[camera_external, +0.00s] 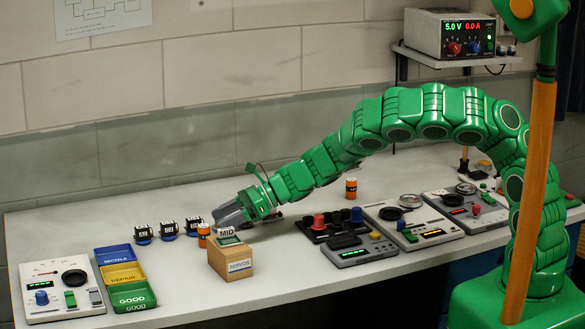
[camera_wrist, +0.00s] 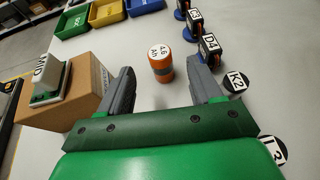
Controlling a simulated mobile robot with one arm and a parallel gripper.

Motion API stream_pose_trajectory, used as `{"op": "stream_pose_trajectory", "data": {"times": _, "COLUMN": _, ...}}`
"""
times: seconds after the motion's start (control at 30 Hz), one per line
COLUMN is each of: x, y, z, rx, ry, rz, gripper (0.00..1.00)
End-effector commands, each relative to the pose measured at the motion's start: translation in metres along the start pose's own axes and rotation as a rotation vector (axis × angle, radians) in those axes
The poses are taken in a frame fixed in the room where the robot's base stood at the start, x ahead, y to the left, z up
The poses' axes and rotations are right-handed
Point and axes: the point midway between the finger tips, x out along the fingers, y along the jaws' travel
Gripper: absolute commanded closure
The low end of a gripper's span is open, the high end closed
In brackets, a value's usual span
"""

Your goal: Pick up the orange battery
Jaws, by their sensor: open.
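An orange battery (camera_wrist: 161,68) with a white, marked top stands upright on the bench in the wrist view. It is ahead of my gripper (camera_wrist: 157,76), near the gap between the fingertips, with bench showing on both sides of it. My gripper is open, low over the bench, and holds nothing. A second orange battery (camera_external: 351,188) stands farther right, behind the black panel.
Several small servos (camera_wrist: 208,48) stand close on the right. Blue, yellow and green bins (camera_external: 132,297) lie at left. Test instruments (camera_external: 410,225) fill the right.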

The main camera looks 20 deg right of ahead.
Motion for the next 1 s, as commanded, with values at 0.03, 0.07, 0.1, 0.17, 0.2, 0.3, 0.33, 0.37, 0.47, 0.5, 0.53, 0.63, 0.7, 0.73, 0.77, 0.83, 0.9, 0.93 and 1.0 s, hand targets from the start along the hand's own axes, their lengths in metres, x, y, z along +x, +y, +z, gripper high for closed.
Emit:
{"op": "stream_pose_trajectory", "data": {"times": 0.03, "x": 0.004, "y": 0.001, "z": 0.0, "rx": 0.002, "ry": -0.001, "rz": 0.002, "gripper": 0.36}}
{"op": "stream_pose_trajectory", "data": {"times": 0.07, "x": 0.007, "y": 0.001, "z": -0.001, "rx": 0.002, "ry": -0.001, "rz": 0.002, "gripper": 0.36}}
{"op": "stream_pose_trajectory", "data": {"times": 0.1, "x": 0.01, "y": 0.001, "z": -0.001, "rx": 0.002, "ry": 0.0, "rz": 0.002, "gripper": 0.36}}
{"op": "stream_pose_trajectory", "data": {"times": 0.17, "x": 0.013, "y": 0.0, "z": -0.001, "rx": 0.002, "ry": 0.001, "rz": 0.001, "gripper": 0.36}}
{"op": "stream_pose_trajectory", "data": {"times": 0.2, "x": 0.015, "y": 0.0, "z": -0.001, "rx": 0.002, "ry": 0.001, "rz": 0.0, "gripper": 0.36}}
{"op": "stream_pose_trajectory", "data": {"times": 0.3, "x": 0.016, "y": 0.0, "z": -0.001, "rx": 0.002, "ry": 0.001, "rz": -0.002, "gripper": 0.36}}
{"op": "stream_pose_trajectory", "data": {"times": 0.33, "x": 0.017, "y": 0.0, "z": -0.001, "rx": 0.002, "ry": 0.001, "rz": -0.002, "gripper": 0.36}}
{"op": "stream_pose_trajectory", "data": {"times": 0.37, "x": 0.018, "y": 0.0, "z": -0.001, "rx": 0.002, "ry": 0.001, "rz": -0.002, "gripper": 0.36}}
{"op": "stream_pose_trajectory", "data": {"times": 0.47, "x": 0.021, "y": 0.0, "z": -0.001, "rx": 0.003, "ry": 0.0, "rz": -0.002, "gripper": 0.36}}
{"op": "stream_pose_trajectory", "data": {"times": 0.5, "x": 0.023, "y": 0.0, "z": -0.001, "rx": 0.003, "ry": -0.001, "rz": -0.002, "gripper": 0.36}}
{"op": "stream_pose_trajectory", "data": {"times": 0.53, "x": 0.025, "y": 0.0, "z": -0.002, "rx": 0.003, "ry": -0.002, "rz": -0.001, "gripper": 0.36}}
{"op": "stream_pose_trajectory", "data": {"times": 0.63, "x": 0.033, "y": 0.001, "z": -0.003, "rx": 0.002, "ry": -0.001, "rz": 0.0, "gripper": 0.36}}
{"op": "stream_pose_trajectory", "data": {"times": 0.7, "x": 0.038, "y": 0.001, "z": -0.005, "rx": 0.004, "ry": 0.0, "rz": 0.0, "gripper": 0.36}}
{"op": "stream_pose_trajectory", "data": {"times": 0.73, "x": 0.041, "y": 0.001, "z": -0.006, "rx": 0.005, "ry": 0.001, "rz": -0.001, "gripper": 0.36}}
{"op": "stream_pose_trajectory", "data": {"times": 0.77, "x": 0.043, "y": 0.0, "z": -0.006, "rx": 0.006, "ry": 0.001, "rz": -0.002, "gripper": 0.36}}
{"op": "stream_pose_trajectory", "data": {"times": 0.83, "x": 0.048, "y": 0.0, "z": -0.007, "rx": 0.006, "ry": 0.001, "rz": -0.003, "gripper": 0.36}}
{"op": "stream_pose_trajectory", "data": {"times": 0.9, "x": 0.055, "y": 0.001, "z": -0.007, "rx": 0.004, "ry": 0.001, "rz": 0.0, "gripper": 0.36}}
{"op": "stream_pose_trajectory", "data": {"times": 0.93, "x": 0.057, "y": 0.002, "z": -0.006, "rx": 0.003, "ry": 0.0, "rz": 0.001, "gripper": 0.36}}
{"op": "stream_pose_trajectory", "data": {"times": 1.0, "x": 0.062, "y": 0.002, "z": -0.005, "rx": 0.002, "ry": -0.001, "rz": 0.0, "gripper": 0.36}}
